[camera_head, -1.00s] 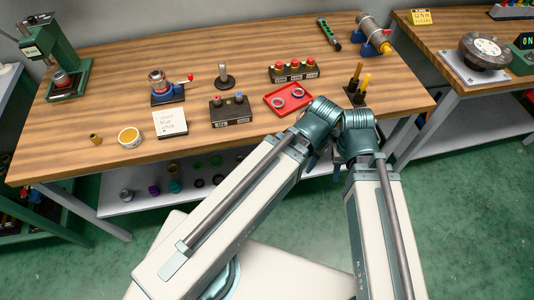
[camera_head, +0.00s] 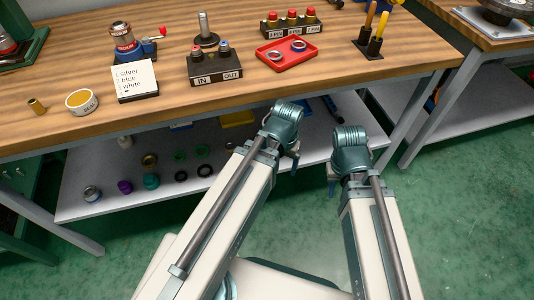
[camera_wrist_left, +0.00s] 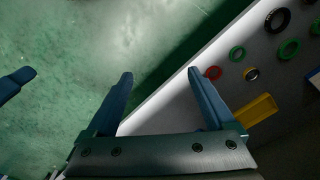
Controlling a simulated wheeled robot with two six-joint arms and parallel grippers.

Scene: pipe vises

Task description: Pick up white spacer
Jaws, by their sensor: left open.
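Two small pale rings lie in a red tray (camera_head: 262,62) on the workbench: a whitish ring (camera_head: 275,56) and a ring with a bluish tint (camera_head: 299,45). I cannot tell for sure which thing is the white spacer. My left gripper (camera_head: 294,158) is in front of the bench edge, below the tray and apart from it. In the left wrist view its two fingers (camera_wrist_left: 160,82) are spread with nothing between them, over the floor and shelf edge. My right gripper (camera_head: 333,185) hangs over the floor to the right; its fingers are mostly hidden.
A card (camera_head: 134,79) reads silver, blue, white. A lower shelf (camera_head: 110,200) holds several rings and caps, with a yellow piece (camera_wrist_left: 256,110). The bench's front edge lies before the grippers.

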